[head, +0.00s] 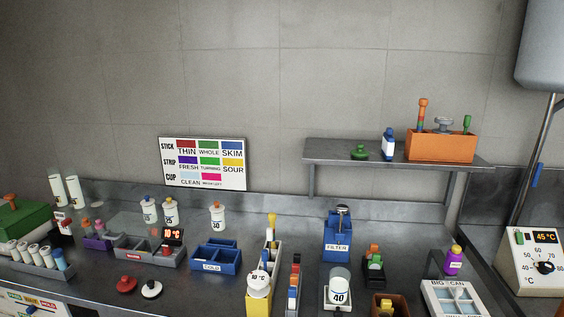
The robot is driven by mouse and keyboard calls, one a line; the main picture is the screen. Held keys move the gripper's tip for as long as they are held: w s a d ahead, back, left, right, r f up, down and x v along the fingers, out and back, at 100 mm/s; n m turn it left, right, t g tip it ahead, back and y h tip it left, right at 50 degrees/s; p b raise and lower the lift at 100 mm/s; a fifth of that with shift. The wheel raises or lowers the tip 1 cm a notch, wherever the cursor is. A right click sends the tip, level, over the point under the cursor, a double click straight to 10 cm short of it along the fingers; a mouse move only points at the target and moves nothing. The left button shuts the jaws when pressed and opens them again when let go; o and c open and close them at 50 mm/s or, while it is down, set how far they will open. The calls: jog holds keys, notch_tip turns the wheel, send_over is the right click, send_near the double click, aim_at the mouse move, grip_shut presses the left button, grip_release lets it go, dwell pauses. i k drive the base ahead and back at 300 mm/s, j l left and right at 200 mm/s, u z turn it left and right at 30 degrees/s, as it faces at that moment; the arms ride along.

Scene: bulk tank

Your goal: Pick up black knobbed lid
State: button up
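A small round knobbed lid (151,289), pale on top with what looks like dark edging, lies on the steel counter at the lower left. A red knobbed lid (126,285) lies just to its left. A green knobbed lid (360,152) sits on the wall shelf. No wholly black knobbed lid can be made out clearly at this size. My gripper is not in view.
The steel counter (205,290) is crowded. Near the lids stand a grey divided tray (135,254) and a blue compartment box (215,262). A yellow holder (260,303) stands to the right. The wall shelf (330,155) carries an orange box (440,147).

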aim_at(153, 288)
jog(key=k+z, duration=0.15)
jog(key=u, duration=1.4)
